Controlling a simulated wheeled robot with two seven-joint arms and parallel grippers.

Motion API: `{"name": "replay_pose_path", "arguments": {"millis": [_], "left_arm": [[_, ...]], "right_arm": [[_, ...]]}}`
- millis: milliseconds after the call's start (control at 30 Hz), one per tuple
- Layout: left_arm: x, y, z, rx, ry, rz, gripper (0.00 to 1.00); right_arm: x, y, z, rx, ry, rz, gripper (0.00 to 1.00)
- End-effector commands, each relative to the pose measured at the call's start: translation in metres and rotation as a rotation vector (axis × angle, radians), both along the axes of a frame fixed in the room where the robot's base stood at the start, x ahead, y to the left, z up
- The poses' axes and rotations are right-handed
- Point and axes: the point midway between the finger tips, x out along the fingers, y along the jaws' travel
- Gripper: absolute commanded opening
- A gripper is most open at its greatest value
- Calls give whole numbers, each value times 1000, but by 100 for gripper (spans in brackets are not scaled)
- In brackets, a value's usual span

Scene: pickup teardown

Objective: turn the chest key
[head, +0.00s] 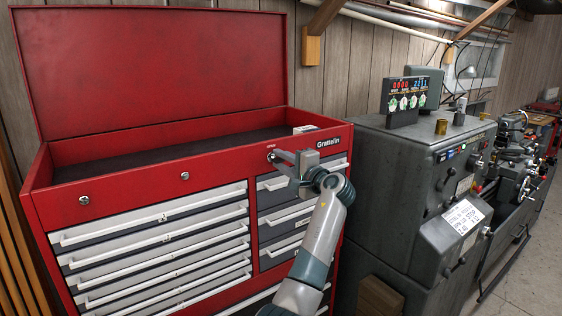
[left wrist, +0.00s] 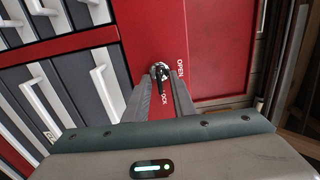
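The red tool chest (head: 130,187) has its lid (head: 150,68) raised and its drawers closed. Its key lock (head: 271,157) is on the red front panel, near the right end. My left gripper (head: 283,156) points at this lock, with the fingertips right at the panel. In the left wrist view, the dark key (left wrist: 160,84) sits in its round lock between the two fingertips of my left gripper (left wrist: 161,88). A narrow gap seems to show beside the key, so the fingers look open around it. "OPEN" and "LOCK" labels are printed beside the lock, the second partly hidden. My right gripper is out of view.
A grey machine cabinet (head: 395,170) stands close to the chest's right side. It carries a digital readout (head: 405,97). White drawer handles (head: 150,218) stick out below the lock. A small box (head: 305,129) lies at the chest's top right rim.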

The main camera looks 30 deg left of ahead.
Motion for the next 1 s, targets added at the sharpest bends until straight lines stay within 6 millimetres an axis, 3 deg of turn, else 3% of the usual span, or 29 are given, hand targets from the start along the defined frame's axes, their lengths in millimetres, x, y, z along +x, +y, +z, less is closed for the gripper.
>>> {"name": "replay_pose_path", "arguments": {"millis": [267, 467, 667, 1000], "left_arm": [[-1, -1, 0, 0, -1, 0, 23], [-5, -13, -2, 1, -1, -2, 23], [-15, -40, -4, 0, -3, -3, 23], [-42, -103, -5, -2, -2, -3, 23]], "right_arm": [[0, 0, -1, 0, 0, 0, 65], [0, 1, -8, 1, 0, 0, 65], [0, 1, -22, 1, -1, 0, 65], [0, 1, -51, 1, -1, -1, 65]]}}
